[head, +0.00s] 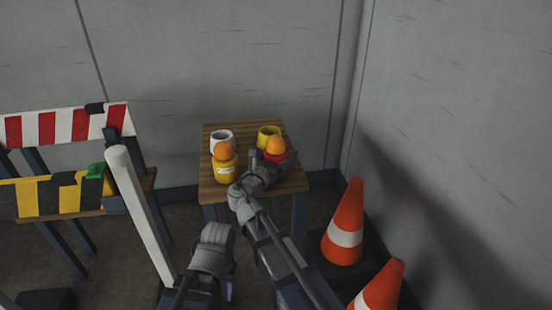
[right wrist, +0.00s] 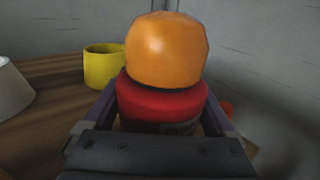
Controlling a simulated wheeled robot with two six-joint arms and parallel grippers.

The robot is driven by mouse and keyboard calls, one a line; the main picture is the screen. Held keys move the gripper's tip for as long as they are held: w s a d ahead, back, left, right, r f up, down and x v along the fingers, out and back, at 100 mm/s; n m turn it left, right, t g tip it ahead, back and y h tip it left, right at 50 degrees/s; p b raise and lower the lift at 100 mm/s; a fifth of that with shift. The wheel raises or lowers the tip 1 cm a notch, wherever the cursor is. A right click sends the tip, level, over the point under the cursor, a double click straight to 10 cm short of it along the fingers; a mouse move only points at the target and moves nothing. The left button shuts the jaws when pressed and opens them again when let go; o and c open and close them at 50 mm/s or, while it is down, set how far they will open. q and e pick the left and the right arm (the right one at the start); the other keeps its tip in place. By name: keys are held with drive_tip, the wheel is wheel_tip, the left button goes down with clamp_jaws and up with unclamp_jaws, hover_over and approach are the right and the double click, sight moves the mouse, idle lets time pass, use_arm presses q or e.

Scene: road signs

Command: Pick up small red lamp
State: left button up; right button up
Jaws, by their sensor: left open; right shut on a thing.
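The small red lamp, with a red base and an orange dome (head: 275,145), is at the right side of the wooden table in the head view. In the right wrist view the lamp (right wrist: 165,100) is upright between the fingers of my right gripper (right wrist: 160,125). My right gripper (head: 270,165) is shut on its red base. I cannot tell whether the lamp touches the table. My left gripper (head: 231,290) is low in front of the table, open, mostly hidden by its own arm and away from the lamp.
On the wooden table (head: 212,190) stand a yellow lamp with an orange dome (head: 225,170), a white mug (head: 221,138) and a yellow mug (head: 266,133). Striped barriers (head: 65,125) stand at left. Orange cones (head: 344,225) stand at right, near grey walls.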

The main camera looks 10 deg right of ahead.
drive_tip(key=c, duration=0.3)
drive_tip(key=shift+r, duration=0.15)
wheel_tip(320, 180, up, 10)
drive_tip(key=p, duration=1)
